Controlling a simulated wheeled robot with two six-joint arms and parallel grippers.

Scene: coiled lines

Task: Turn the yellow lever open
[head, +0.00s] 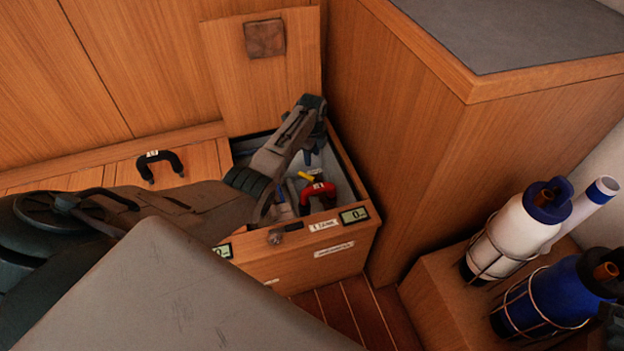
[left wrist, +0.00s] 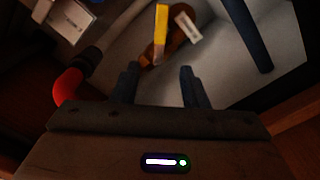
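The yellow lever (head: 306,176) is inside the open wooden locker box (head: 300,262), close to a red curved handle (head: 318,190). In the left wrist view the yellow lever (left wrist: 161,35) stands on an orange-brown fitting (left wrist: 176,42) with a white tag. My left gripper (head: 309,156) reaches down into the box from above. In the left wrist view its two dark fingers (left wrist: 160,88) are apart with nothing between them, and the lever's lower end lies just beyond the fingertips. I cannot tell whether they touch.
A red curved part (left wrist: 68,85) is close to the left finger. A dark blue bar (left wrist: 246,32) is at the right. A black handle (head: 158,163) lies on the bench. A tall cabinet (head: 440,150) borders the box; white (head: 520,232) and blue (head: 560,290) bottles stand at right.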

